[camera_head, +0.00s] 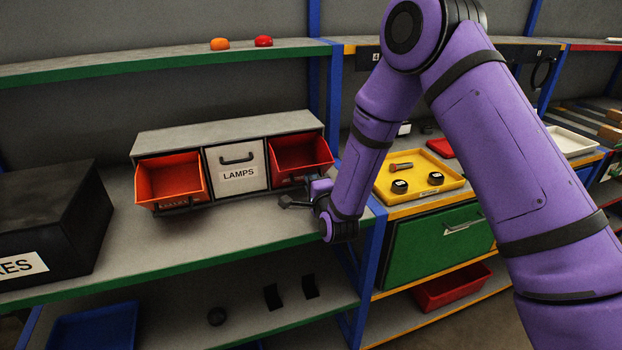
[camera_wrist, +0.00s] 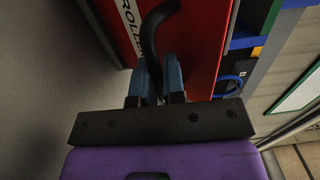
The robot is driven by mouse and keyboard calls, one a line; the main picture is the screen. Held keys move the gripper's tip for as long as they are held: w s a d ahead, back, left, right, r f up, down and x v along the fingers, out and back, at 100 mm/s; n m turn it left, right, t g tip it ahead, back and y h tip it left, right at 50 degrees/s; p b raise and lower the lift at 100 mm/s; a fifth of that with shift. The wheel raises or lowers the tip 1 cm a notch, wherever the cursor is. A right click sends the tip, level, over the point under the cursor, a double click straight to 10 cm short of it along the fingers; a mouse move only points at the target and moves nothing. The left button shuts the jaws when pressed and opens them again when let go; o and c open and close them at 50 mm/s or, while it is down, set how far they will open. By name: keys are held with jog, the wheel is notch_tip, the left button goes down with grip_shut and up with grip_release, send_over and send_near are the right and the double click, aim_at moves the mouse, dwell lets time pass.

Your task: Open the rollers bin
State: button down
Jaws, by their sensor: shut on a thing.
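The rollers bin (camera_head: 302,154) is the red tilt-out bin at the right end of the grey three-bin cabinet. It is tipped outward with its top open, and its inside looks empty. In the wrist view its red front (camera_wrist: 200,45) carries a partly cut-off "ROLLER" label (camera_wrist: 130,22) and a black curved handle (camera_wrist: 151,38). My gripper (camera_wrist: 160,78) has its blue fingers on either side of this handle, shut on it. In the head view my gripper (camera_head: 303,184) is at the bin's lower front, with the fingertips and handle mostly hidden.
The middle LAMPS bin (camera_head: 237,168) is shut. The left orange-red bin (camera_head: 171,180) is also tipped open. A black box (camera_head: 45,215) stands at the left. A yellow tray (camera_head: 420,178) is beyond the blue post at right. The shelf in front of the cabinet is clear.

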jog(key=shift+d, duration=0.1)
jog(key=c, duration=1.2)
grip_release()
jog(key=v, duration=1.1)
jog(key=shift+w, duration=0.1)
jog(key=s+d+r+n+g+h, duration=0.1)
jog(key=d+r+n+g, duration=0.3)
jog(key=r, duration=0.5)
jog(key=s+d+r+n+g+h, duration=0.1)
jog(key=s+d+r+n+g, duration=0.1)
jog(key=d+r+n, duration=0.45)
jog(key=s+d+r+n+g+h, duration=0.1)
jog(key=s+d+r, duration=0.3)
jog(key=s, duration=0.4)
jog(key=s+d+r+n+g+h, duration=0.1)
jog(key=s+d+r+n+g, duration=0.1)
jog(key=s, duration=0.7)
jog(key=s+d+r+n+g+h, duration=0.1)
jog(key=s+d+r+g, duration=0.2)
jog(key=s+d+r, duration=0.3)
jog(key=shift+s, duration=1.7)
